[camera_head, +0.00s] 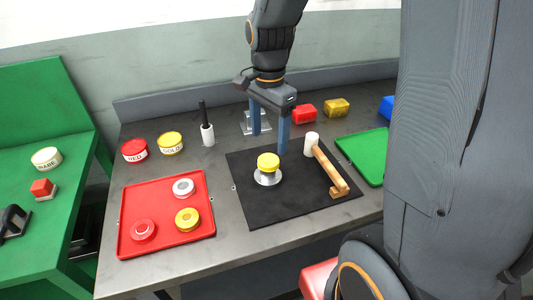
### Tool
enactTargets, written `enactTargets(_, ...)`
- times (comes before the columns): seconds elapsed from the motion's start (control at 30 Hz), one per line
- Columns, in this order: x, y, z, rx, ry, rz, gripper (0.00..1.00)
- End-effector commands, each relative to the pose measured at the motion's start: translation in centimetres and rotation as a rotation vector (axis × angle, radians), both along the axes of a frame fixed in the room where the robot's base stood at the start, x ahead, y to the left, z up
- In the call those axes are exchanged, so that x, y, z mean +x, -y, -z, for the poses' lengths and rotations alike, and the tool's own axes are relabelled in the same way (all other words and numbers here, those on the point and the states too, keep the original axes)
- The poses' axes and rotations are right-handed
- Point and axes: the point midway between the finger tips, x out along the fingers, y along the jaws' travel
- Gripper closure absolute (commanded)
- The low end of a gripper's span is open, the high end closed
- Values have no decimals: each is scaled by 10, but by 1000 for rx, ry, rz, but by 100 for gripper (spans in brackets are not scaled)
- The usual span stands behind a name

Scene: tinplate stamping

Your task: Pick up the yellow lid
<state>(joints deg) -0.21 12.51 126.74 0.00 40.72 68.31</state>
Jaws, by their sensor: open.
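A round yellow lid (187,219) lies at the lower right of the red tray (125,216), together with a red lid (143,230) and a white or silver lid (183,187). A second yellow-topped round piece (268,161) stands on a silver base on the black mat (290,208). My gripper (269,142) is open and empty, with two blue fingers pointing down at the back of the mat. It is behind the yellow-topped piece and well away from the lid in the tray.
A wooden-handled mallet (329,170) lies on the mat's right. Red (134,150) and gold (171,143) labelled tins and a white-bodied tool (207,134) stand at the back left. Red (303,114) and yellow (337,107) blocks sit behind; a green tray (358,153) is right.

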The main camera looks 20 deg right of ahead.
Motion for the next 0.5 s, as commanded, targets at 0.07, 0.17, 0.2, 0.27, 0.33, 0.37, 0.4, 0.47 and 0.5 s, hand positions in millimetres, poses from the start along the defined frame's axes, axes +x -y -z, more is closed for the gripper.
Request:
enactTargets(0.07, -1, -2, 9, 0, -4, -4, 30)
enactTargets(0.17, -2, -3, 18, 0, -4, -8, 30)
enactTargets(0.2, -1, -3, 21, 0, -2, -9, 30)
enactTargets(0.27, -1, -3, 24, 0, -3, -10, 30)
enactTargets(0.33, -1, -3, 30, 0, -3, -10, 30)
enactTargets(0.37, -1, -2, 33, 0, -4, -10, 30)
enactTargets(0.4, -1, -2, 38, 0, -5, -10, 30)
enactTargets(0.47, -1, -1, 45, 0, -5, -10, 30)
enactTargets(0.5, 0, -1, 50, 0, -4, -9, 30)
